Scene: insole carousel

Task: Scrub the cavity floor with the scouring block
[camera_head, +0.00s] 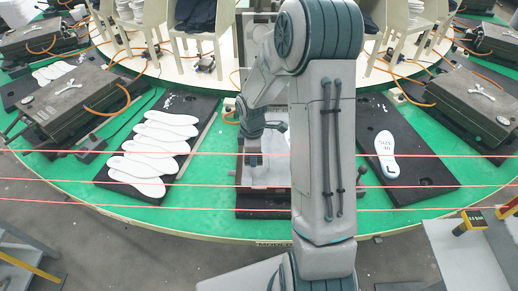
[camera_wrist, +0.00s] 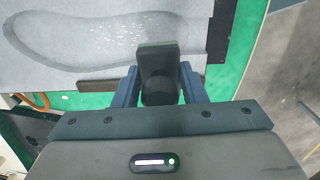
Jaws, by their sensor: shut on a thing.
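My gripper (camera_wrist: 158,88) is shut on a dark block, the scouring block (camera_wrist: 158,58), between its two blue fingers. In the wrist view the block's far end overlaps the near edge of the foot-shaped cavity (camera_wrist: 85,30) in a pale grey mould plate (camera_wrist: 55,82). I cannot tell whether the block touches the cavity floor. Faint pale specks show on the floor towards the cavity's right end. In the head view my gripper (camera_head: 253,158) points down over the pale mould plate (camera_head: 268,176) at the middle station, and my arm hides much of it.
A dark board with several white insoles (camera_head: 150,150) lies left of the mould. Closed dark moulds (camera_head: 68,102) stand around the green carousel table (camera_head: 75,192). Red lines cross the table's front.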

